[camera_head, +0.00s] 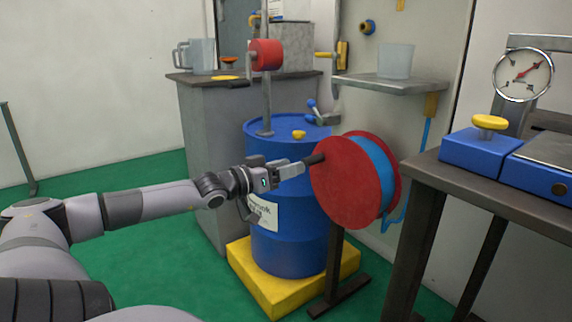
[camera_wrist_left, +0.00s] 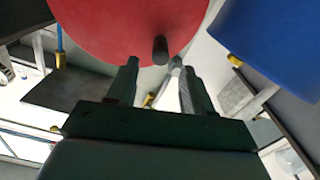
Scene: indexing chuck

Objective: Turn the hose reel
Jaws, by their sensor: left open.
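The hose reel (camera_head: 340,185) has red discs and a blue hose wound between them. It stands on a dark post in front of the blue drum. Its dark crank handle (camera_head: 314,159) sticks out from the near disc toward my left gripper (camera_head: 298,167). In the left wrist view the red disc (camera_wrist_left: 110,25) fills the top, and the handle (camera_wrist_left: 160,50) shows beyond and between the fingertips of my open left gripper (camera_wrist_left: 157,75). I cannot tell whether the fingers touch the handle. My right gripper is not in view.
The blue drum (camera_head: 290,240) stands on a yellow pallet (camera_head: 262,285) behind the gripper. A dark table (camera_head: 455,185) with a blue box (camera_head: 485,150) and a gauge (camera_head: 523,75) is at right. A grey counter (camera_head: 205,130) stands behind.

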